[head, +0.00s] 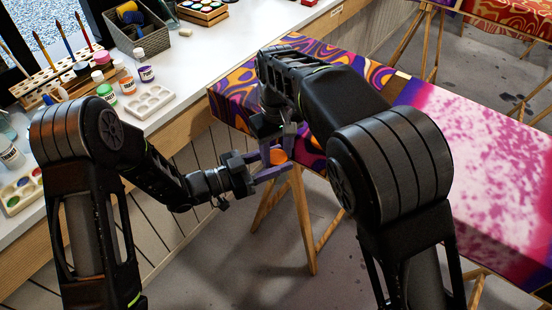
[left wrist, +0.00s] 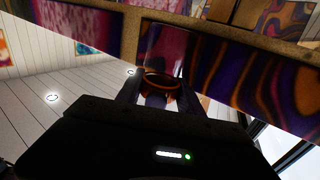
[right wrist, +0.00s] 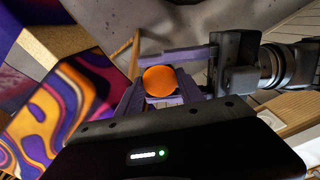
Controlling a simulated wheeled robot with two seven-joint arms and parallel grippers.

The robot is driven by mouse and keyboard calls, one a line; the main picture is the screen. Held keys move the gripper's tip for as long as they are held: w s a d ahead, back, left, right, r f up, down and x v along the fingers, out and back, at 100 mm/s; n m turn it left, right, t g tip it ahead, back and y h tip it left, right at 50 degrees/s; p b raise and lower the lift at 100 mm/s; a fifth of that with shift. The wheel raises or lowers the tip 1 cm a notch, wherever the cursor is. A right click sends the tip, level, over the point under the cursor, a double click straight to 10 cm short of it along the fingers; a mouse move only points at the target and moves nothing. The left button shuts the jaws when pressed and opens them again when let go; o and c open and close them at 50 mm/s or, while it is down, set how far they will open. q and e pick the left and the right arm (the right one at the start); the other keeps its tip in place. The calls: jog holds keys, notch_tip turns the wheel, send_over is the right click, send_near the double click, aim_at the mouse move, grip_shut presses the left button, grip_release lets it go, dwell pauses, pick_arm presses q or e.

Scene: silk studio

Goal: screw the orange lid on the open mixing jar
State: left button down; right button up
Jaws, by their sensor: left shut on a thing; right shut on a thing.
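The orange lid (head: 278,156) is a small round disc held in the air in front of the patterned table. It shows face-on in the right wrist view (right wrist: 160,80), between the purple fingers of my right gripper (right wrist: 159,92), which is shut on it. My left gripper (head: 268,168) reaches in from the left at the same spot and is shut. In the left wrist view, a dark round body with an orange rim, seemingly the mixing jar (left wrist: 157,101), sits between my left fingers (left wrist: 158,90). The jar is hidden in the head view. I cannot tell how lid and jar meet.
A white counter (head: 185,75) at the left carries paint jars, a white palette (head: 149,102) and a grey basket (head: 140,30). A table with patterned silk (head: 228,105) and pink silk (head: 480,150) stands at the right. Its wooden trestle leg (head: 303,220) is below my grippers.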

jog(key=shift+m, duration=0.9)
grip_shut()
jog(key=o, duration=1.4)
grip_release()
jog(key=shift+r, duration=0.1)
jog(key=shift+r, duration=2.2)
